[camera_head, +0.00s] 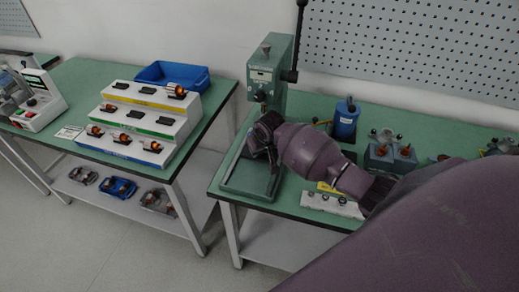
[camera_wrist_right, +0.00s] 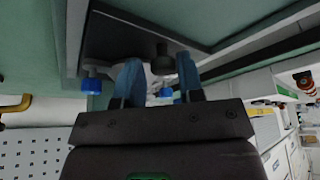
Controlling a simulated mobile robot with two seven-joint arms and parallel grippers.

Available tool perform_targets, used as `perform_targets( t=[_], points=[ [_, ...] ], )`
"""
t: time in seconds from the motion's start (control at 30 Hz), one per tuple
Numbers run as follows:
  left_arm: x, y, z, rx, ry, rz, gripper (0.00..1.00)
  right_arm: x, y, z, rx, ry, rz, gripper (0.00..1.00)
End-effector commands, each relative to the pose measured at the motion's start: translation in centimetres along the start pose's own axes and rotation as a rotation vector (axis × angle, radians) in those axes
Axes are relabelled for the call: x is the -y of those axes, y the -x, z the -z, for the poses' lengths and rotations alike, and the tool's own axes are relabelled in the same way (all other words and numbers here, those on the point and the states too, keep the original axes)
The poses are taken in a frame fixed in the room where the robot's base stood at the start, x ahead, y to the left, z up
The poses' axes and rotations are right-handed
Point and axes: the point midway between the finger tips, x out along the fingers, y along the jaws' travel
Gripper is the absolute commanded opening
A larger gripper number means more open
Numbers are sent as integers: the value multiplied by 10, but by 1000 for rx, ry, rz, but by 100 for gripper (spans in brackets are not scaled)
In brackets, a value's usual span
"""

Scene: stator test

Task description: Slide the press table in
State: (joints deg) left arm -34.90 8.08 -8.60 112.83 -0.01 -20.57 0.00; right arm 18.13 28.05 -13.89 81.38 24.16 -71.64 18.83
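The green press (camera_head: 270,80) stands at the left end of the right bench, with its dark lever up. Its base (camera_head: 240,185) lies flat on the bench. My right gripper (camera_head: 258,138) is in front of the press column and hides part of its lower area. In the right wrist view, the gripper's two blue fingers (camera_wrist_right: 160,78) are apart. A dark round knob (camera_wrist_right: 162,60) shows between their tips, on the edge of a dark plate (camera_wrist_right: 125,35) that looks like the press table. I cannot tell whether the fingers touch the knob. My left gripper is not in view.
A blue canister (camera_head: 346,120) and a green fixture (camera_head: 390,158) stand right of the press. A white block with knobs (camera_head: 332,203) lies near the front edge. Across a gap on the left, another bench holds a stepped rack (camera_head: 140,120) and a blue bin (camera_head: 172,76).

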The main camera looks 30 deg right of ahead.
Motion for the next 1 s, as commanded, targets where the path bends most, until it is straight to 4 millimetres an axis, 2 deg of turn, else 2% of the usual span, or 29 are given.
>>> perform_targets(
  t=[0.17, 0.5, 0.7, 1.0],
  points=[
    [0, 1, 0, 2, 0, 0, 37, 0, 13, 1, -2, 1, 1, 35],
    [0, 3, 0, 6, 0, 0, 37, -1, 70, 1, -4, 1, 0, 35],
    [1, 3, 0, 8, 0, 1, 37, -1, 97, 1, -3, 0, 0, 35],
    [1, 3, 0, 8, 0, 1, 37, -1, 108, 1, -2, -1, -1, 35]
  ],
)
